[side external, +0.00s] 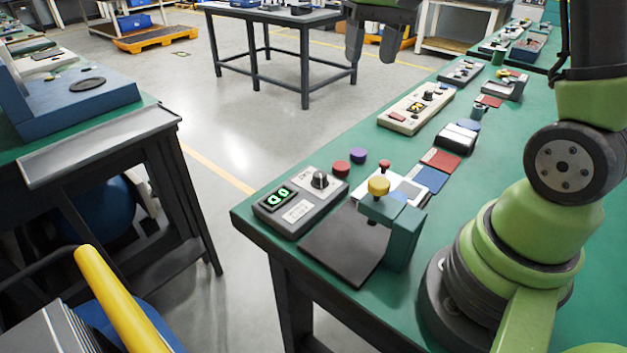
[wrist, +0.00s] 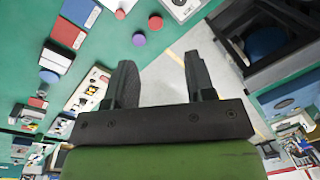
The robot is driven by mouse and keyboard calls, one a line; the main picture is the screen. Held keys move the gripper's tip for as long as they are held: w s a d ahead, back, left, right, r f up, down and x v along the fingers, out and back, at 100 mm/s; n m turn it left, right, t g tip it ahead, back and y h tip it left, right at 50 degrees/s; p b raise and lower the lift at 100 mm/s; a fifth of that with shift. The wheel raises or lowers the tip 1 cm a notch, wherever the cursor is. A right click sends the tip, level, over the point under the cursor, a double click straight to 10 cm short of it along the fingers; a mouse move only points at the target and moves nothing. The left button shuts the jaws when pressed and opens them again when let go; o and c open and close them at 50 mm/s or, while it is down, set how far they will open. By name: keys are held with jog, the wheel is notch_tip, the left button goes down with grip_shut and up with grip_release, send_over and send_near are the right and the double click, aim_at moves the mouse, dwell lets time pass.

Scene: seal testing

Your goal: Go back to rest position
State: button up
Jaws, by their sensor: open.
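My gripper (side external: 372,45) hangs at the top of the side external view, above and beyond the far edge of the green bench (side external: 540,165). In the wrist view its two dark fingers (wrist: 160,85) stand apart with nothing between them. My gripper is open and touches no object. Past the fingertips the wrist view shows the bench edge and grey floor.
A tester with a green display (side external: 290,205), a dark plate (side external: 342,245) and a teal clamp stand with a yellow knob (side external: 378,186) occupy the near bench corner. Red (side external: 341,168) and purple (side external: 358,155) discs lie nearby. A white control box (side external: 415,108) sits farther back.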

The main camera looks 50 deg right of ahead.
jog(key=s+a+r+n+t+y, duration=0.1)
jog(key=s+a+r+t, duration=0.3)
jog(key=s+a, duration=0.7)
jog(key=s+n+t, duration=0.1)
jog(key=s+t, duration=0.1)
jog(key=s, duration=0.1)
jog(key=shift+a+n+t, duration=0.3)
jog(key=shift+a, duration=0.1)
